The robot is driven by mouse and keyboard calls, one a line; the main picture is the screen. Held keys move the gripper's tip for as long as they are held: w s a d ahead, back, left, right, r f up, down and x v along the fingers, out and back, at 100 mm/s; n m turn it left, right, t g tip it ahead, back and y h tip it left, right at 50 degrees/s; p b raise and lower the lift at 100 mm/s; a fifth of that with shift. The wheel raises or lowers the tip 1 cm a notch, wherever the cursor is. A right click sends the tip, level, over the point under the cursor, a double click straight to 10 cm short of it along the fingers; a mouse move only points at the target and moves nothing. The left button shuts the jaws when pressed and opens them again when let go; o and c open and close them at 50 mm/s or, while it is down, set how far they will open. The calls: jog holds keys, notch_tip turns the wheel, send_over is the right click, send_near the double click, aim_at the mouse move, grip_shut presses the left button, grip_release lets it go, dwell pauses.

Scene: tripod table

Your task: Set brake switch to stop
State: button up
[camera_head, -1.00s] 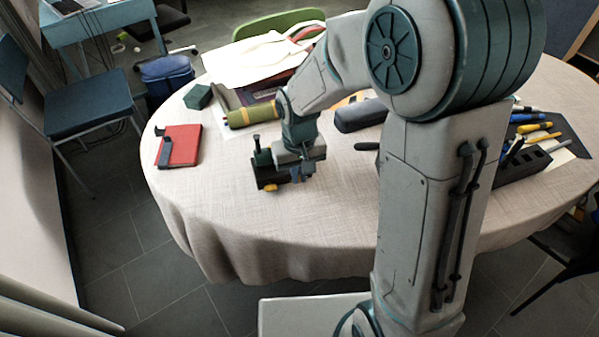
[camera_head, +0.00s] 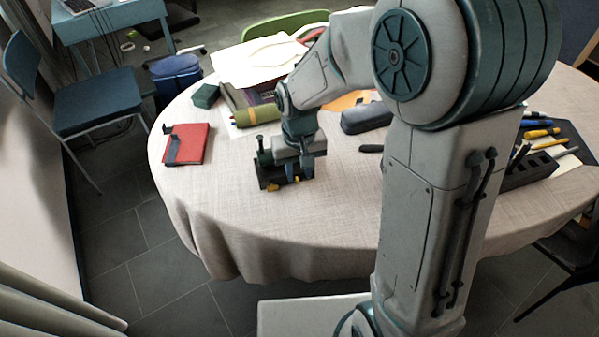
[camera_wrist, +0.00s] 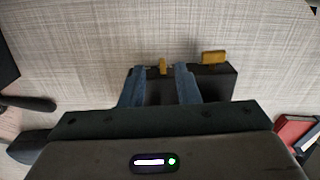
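The brake switch is a dark box with yellow parts (camera_head: 267,179) on the near left half of the table, partly hidden by my gripper. In the wrist view its dark body (camera_wrist: 217,84) lies under my fingers. A small yellow piece (camera_wrist: 163,66) shows between the fingertips, and a wider yellow block (camera_wrist: 214,57) sits to the right. My gripper (camera_wrist: 161,72) is over the box with its two blue-grey fingers apart. It also shows in the head view (camera_head: 298,172), pointing down. I cannot tell whether the fingers touch the switch.
A red book (camera_head: 196,144) with a dark item on it lies to the left. A green box (camera_head: 206,96), an olive roll (camera_head: 256,115) and a dark case (camera_head: 366,118) lie behind. The tablecloth in front is clear.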

aim_at(299, 180)
notch_tip(299, 180, up, 12)
jog(key=p, duration=0.1)
jog(key=shift+f, duration=0.1)
dwell(0.4)
jog(key=s+d+r+m+t+p, duration=0.2)
jog(key=s+d+r+p, duration=0.7)
jog(key=s+d, duration=0.3)
jog(key=shift+s+r+m+t, duration=0.15)
jog(key=shift+s+m+t, duration=0.2)
jog(key=shift+s, duration=0.35)
